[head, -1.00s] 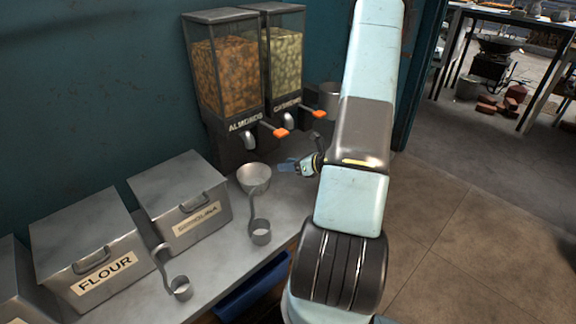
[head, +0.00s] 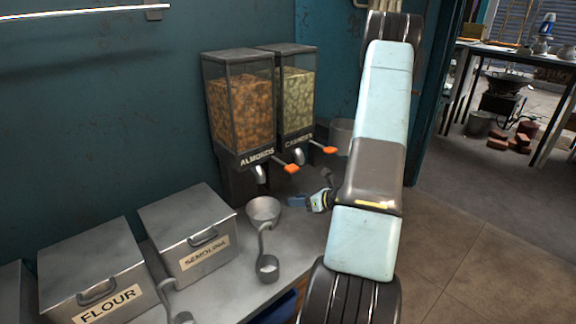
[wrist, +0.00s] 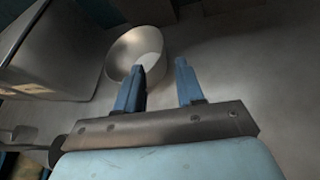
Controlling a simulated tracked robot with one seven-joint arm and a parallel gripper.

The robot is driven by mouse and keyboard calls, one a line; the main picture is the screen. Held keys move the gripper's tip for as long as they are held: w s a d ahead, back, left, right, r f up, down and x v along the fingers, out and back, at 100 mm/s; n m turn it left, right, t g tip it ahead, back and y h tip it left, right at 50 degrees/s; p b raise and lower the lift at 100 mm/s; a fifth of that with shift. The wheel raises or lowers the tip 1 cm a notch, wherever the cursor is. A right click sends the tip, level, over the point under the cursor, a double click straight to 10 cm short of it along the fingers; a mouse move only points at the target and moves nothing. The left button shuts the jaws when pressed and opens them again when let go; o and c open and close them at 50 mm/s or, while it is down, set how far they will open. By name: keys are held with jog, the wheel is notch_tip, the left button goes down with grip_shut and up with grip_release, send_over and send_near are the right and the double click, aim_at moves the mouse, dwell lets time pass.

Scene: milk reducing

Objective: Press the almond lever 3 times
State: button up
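The almond dispenser (head: 238,105) stands on the counter against the teal wall, labelled ALMONDS. Its lever with an orange tip (head: 291,168) sticks out at the lower front, above my gripper. A metal cup (head: 263,212) stands under its spout, and it also shows in the wrist view (wrist: 118,52). My gripper (head: 298,202) is just right of the cup, below the lever and apart from it. In the wrist view its two blue fingers (wrist: 160,75) are apart with nothing between them. The lever is not seen in the wrist view.
The cashew dispenser (head: 296,95) with its own orange lever (head: 330,150) stands close on the right. Metal boxes of semolina (head: 187,235) and flour (head: 95,275) stand at the left. A small scoop (head: 267,268) lies in front of the cup. A metal pot (head: 341,135) stands behind my arm.

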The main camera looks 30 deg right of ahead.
grip_shut()
dwell(1.4)
